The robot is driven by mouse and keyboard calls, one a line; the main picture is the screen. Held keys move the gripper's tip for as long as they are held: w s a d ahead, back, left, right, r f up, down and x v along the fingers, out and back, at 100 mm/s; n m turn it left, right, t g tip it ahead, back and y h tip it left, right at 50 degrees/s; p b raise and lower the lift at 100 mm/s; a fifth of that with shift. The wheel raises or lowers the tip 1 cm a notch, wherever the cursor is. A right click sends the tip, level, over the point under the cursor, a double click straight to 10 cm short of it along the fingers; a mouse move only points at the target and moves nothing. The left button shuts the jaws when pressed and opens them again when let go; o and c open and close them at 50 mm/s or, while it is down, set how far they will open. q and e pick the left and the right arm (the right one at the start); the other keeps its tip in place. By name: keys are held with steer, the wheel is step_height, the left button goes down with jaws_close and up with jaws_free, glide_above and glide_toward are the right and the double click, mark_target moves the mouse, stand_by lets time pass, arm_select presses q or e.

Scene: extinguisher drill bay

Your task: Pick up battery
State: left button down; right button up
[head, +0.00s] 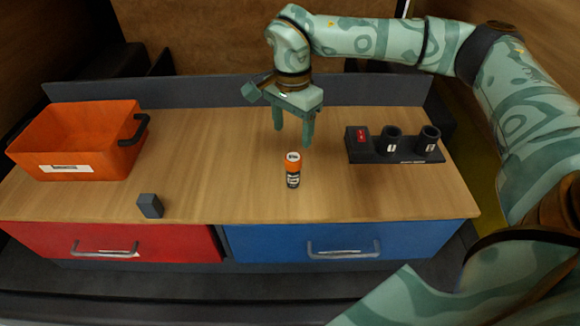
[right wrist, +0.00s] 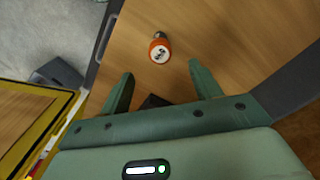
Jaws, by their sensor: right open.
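The battery (head: 292,171) stands upright on the wooden bench top (head: 230,135), right of the middle. It has an orange top with a white label and a dark body with white print. My right gripper (head: 294,143) is open and empty, pointing down above and just behind the battery in the head view. In the right wrist view the battery (right wrist: 160,49) shows ahead of the two open fingertips (right wrist: 160,76), apart from both. My left gripper is not in view.
An orange bin (head: 75,140) stands at the left. A small dark grey block (head: 150,206) sits near the front edge. A black holder (head: 385,157) with two round cups stands at the right. Red (head: 115,243) and blue (head: 345,241) drawers are below. The bench around the battery is clear.

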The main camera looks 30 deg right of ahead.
mark_target(293, 157)
steer(key=f, duration=0.6)
steer(key=shift+w+f+b, duration=0.1)
steer(key=shift+w+b, duration=0.1)
steer(key=shift+b, duration=0.15)
step_height(293, 157, down, 5)
steer(key=shift+s+d+f+b, duration=0.15)
steer(key=shift+b, duration=0.3)
steer(key=c, duration=1.1)
steer(key=shift+c, duration=0.2)
steer(key=shift+r, duration=0.2)
